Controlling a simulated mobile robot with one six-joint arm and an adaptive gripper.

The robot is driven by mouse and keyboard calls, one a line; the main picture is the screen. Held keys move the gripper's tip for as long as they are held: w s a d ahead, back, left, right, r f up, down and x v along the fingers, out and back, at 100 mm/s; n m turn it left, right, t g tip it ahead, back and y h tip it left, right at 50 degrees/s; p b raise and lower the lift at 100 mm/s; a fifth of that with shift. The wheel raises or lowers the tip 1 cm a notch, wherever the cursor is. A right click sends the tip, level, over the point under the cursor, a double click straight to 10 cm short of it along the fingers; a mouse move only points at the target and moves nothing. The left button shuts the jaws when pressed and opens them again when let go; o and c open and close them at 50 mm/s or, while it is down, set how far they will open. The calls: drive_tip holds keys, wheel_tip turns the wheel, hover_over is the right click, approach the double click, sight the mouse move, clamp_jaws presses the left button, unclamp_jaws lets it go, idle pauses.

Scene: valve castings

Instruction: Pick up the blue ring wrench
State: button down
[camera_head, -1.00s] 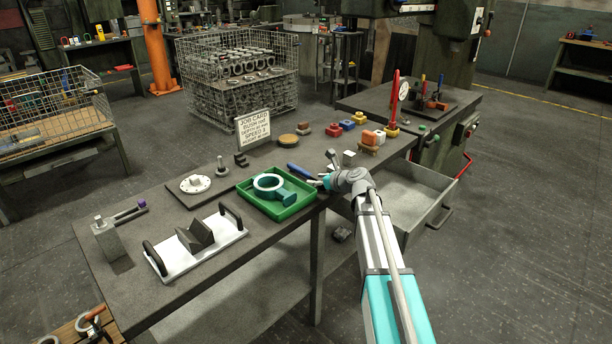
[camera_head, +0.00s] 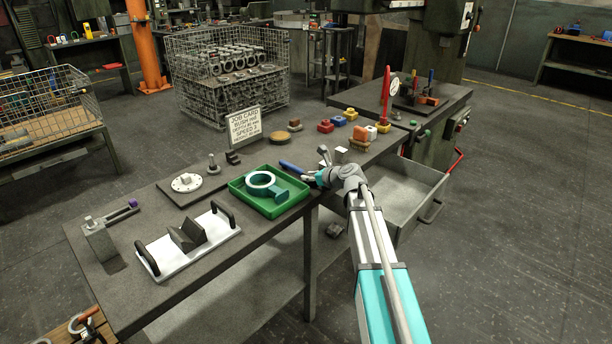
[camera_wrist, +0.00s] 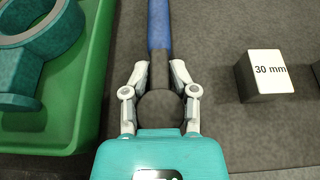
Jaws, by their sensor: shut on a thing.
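The blue ring wrench (camera_head: 290,166) is on the bench, just right of the green tray. In the wrist view its blue handle (camera_wrist: 159,25) points away from me, and a dark grey part runs back between my fingers. My gripper (camera_wrist: 159,72) is shut on the wrench, with one finger on each side of the grey shaft. A dark round end shows close to my palm. In the head view my gripper (camera_head: 312,177) is low at the bench edge. I cannot tell whether the wrench is clear of the bench top.
The green tray (camera_wrist: 88,90) with a teal ring-shaped casting (camera_wrist: 45,35) is close on the left. A block marked 30 mm (camera_wrist: 265,77) stands on the right. A job card (camera_head: 244,124) stands behind. An open drawer (camera_head: 400,205) is below the bench on the right.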

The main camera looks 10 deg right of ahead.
drive_tip(key=shift+r, duration=0.15)
wheel_tip(320, 180, up, 2)
drive_tip(key=shift+r+p, duration=0.1)
drive_tip(key=shift+p, duration=1.05)
drive_tip(key=s+r+p, duration=1)
drive_tip(key=s, duration=0.4)
drive_tip(key=shift+a+r, duration=0.15)
drive_tip(key=shift+r, duration=0.1)
drive_tip(key=shift+p, duration=0.35)
